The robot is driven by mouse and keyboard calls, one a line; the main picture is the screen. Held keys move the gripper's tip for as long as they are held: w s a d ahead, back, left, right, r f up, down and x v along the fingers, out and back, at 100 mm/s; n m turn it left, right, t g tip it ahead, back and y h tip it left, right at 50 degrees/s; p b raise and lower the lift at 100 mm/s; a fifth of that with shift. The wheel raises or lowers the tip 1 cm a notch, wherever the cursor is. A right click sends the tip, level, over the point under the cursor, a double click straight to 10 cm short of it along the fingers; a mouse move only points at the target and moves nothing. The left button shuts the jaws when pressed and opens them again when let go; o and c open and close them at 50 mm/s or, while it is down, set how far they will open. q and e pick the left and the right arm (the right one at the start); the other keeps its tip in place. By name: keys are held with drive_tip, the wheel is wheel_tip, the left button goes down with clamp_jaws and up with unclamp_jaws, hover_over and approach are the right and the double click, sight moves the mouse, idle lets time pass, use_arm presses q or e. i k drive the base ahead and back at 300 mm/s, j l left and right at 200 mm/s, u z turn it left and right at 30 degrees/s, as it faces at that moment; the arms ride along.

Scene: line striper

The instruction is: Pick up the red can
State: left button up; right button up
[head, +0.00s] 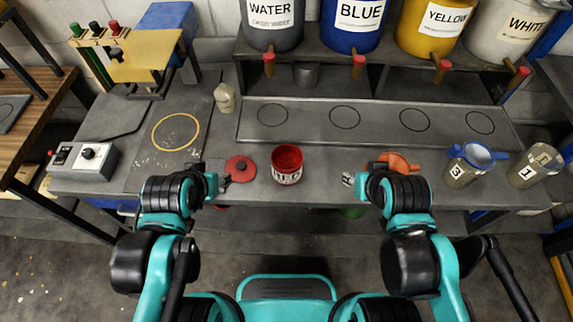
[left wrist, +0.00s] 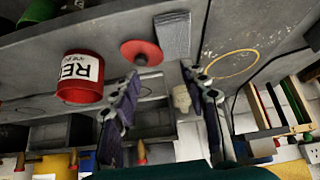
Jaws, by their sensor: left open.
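The red can (head: 287,167) stands upright on the grey bench near its front edge, with an open top and a white label. It also shows in the left wrist view (left wrist: 80,88), left of my fingers and apart from them. My left gripper (head: 216,182) is left of the can, beside a red lid (head: 240,169). In the left wrist view its fingers (left wrist: 160,73) are spread with nothing between them. The lid also shows there (left wrist: 141,53).
Large labelled paint containers (head: 354,22) line the back shelf, with taps below. A control box (head: 85,160) sits at left. The bench behind the red can is clear.

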sight(288, 159)
drive_tip(key=l+z, duration=0.1)
drive_tip(key=z, duration=0.7)
drive_tip(key=l+z, duration=0.15)
drive_tip(key=z, duration=0.25)
drive_tip(key=i+z, duration=0.1)
drive_tip(key=z, duration=0.25)
drive_tip(key=k+u, duration=0.1)
drive_tip(key=u, duration=0.4)
drive_tip(key=k+j+u, duration=0.1)
drive_tip(key=u, duration=0.4)
drive_tip(key=k+j+u, duration=0.1)
drive_tip(key=u, duration=0.4)
drive_tip(key=j+z, duration=0.25)
drive_tip(key=j, duration=0.15)
drive_tip(key=k+j+z, duration=0.1)
drive_tip(key=j+z, duration=0.15)
drive_tip(key=k+j+z, duration=0.2)
drive_tip(key=j, duration=0.25)
drive_tip(key=j+z, duration=0.25)
drive_tip(key=j, duration=0.15)
drive_tip(key=k+j+z, duration=0.25)
drive_tip(key=i+j, duration=0.05)
drive_tip(key=i, duration=0.05)
